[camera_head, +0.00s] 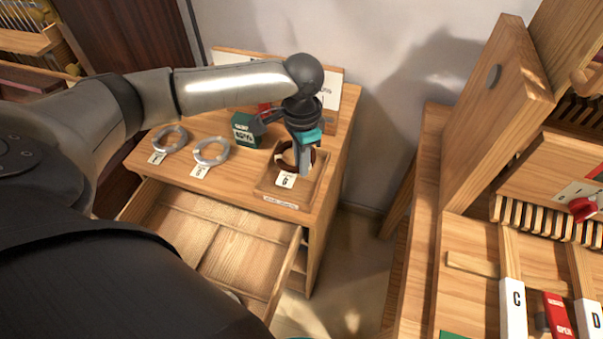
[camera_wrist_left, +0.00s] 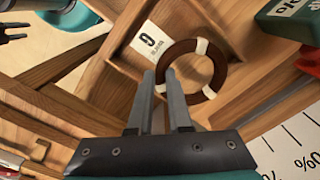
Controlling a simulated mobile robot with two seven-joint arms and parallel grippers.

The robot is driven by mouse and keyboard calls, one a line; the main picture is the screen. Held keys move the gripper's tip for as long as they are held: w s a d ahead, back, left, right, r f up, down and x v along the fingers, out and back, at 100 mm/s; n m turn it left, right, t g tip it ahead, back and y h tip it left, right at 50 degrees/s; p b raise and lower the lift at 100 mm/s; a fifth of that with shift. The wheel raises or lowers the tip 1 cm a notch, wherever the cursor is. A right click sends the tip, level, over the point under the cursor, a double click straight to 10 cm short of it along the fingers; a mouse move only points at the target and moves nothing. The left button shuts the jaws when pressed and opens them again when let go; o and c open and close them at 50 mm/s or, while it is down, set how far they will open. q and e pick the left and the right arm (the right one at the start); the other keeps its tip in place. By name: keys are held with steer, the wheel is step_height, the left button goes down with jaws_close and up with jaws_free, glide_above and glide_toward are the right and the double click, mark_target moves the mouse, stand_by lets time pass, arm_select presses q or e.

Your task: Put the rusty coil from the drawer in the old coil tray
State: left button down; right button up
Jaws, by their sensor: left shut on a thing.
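The rusty coil (camera_wrist_left: 218,78), a dark brown ring with white ties and a tag marked 6 (camera_head: 285,180), is at the old coil tray (camera_head: 281,203) on the cabinet top's right side. My left gripper (camera_head: 305,172) points down over the tray, its fingers shut on the coil's rim in the left wrist view (camera_wrist_left: 165,72). The fingers partly hide the coil in the head view. I cannot tell whether the coil touches the tray floor. The drawer (camera_head: 230,250) below stands open. A dark two-pronged part, apparently my right gripper (camera_wrist_left: 14,32), shows at the left wrist view's edge.
Two grey coils (camera_head: 170,138) with tags lie on the cabinet top to the left. A green box (camera_head: 245,130) stands behind the tray, close to my left gripper. A wooden bench with lettered keys (camera_head: 513,305) stands at the right, across a floor gap.

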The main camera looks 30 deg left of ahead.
mark_target(302, 183)
arm_select(q)
step_height(302, 183, down, 4)
steer(key=shift+r+b, duration=0.1)
steer(key=shift+b, duration=0.45)
steer(key=shift+f, duration=0.2)
steer(key=shift+r, duration=0.1)
steer(key=c, duration=0.8)
jaws_free()
steer(key=shift+c, duration=0.2)
step_height(302, 183, up, 12)
steer(key=p, duration=0.3)
steer(key=shift+p, duration=0.3)
